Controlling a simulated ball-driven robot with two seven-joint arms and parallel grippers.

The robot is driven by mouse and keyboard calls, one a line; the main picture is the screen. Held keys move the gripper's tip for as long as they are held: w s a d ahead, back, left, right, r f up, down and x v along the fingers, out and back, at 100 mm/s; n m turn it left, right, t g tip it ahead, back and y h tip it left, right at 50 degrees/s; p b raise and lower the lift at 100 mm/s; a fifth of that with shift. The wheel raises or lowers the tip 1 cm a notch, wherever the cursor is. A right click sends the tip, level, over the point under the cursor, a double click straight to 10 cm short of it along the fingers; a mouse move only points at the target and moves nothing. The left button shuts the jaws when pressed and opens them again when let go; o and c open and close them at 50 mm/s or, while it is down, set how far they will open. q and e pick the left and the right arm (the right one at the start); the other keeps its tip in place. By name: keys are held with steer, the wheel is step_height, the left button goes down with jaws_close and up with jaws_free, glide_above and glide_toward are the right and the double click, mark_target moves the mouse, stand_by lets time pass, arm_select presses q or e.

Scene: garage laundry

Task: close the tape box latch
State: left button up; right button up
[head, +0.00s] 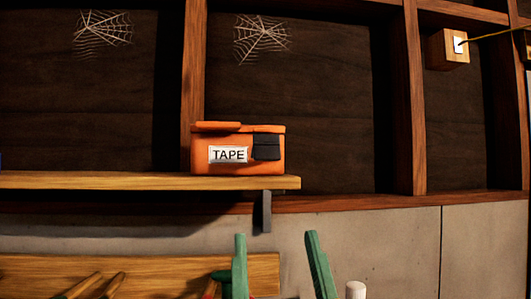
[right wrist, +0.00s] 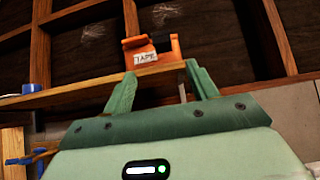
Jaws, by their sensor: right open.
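The orange tape box (head: 200,150) sits near the right end of a wooden shelf, with a white TAPE label on its front. Its dark latch (head: 266,148) is on the front, right of the label; I cannot tell if it is fastened. In the right wrist view the box (right wrist: 133,44) appears beyond the fingertips, with a dark patch beside the label. My right gripper (head: 276,236) is open and empty, below and in front of the box, apart from it. In the right wrist view its two green fingers (right wrist: 160,69) are spread. My left gripper is not in view.
The shelf (head: 120,181) has a dark bracket (head: 262,212) under its right end. Below it, a wooden board (head: 150,268) holds tools with wooden handles. A blue object (right wrist: 40,88) stands on the shelf at left. An outlet box (head: 450,48) is at upper right.

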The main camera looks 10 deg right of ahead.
mark_target(267, 160)
steer(key=p+x, duration=0.1)
steer(key=x, duration=0.4)
steer(key=p+x, duration=0.2)
steer(key=x, duration=0.2)
steer(key=p+x, duration=0.1)
steer(key=x, duration=0.4)
steer(key=shift+w+d+r, duration=0.2)
steer(key=shift+d, duration=0.05)
steer(key=shift+w+r+p, duration=0.15)
steer(key=shift+w+p, duration=0.05)
steer(key=shift+p, duration=0.1)
steer(key=shift+a, duration=0.1)
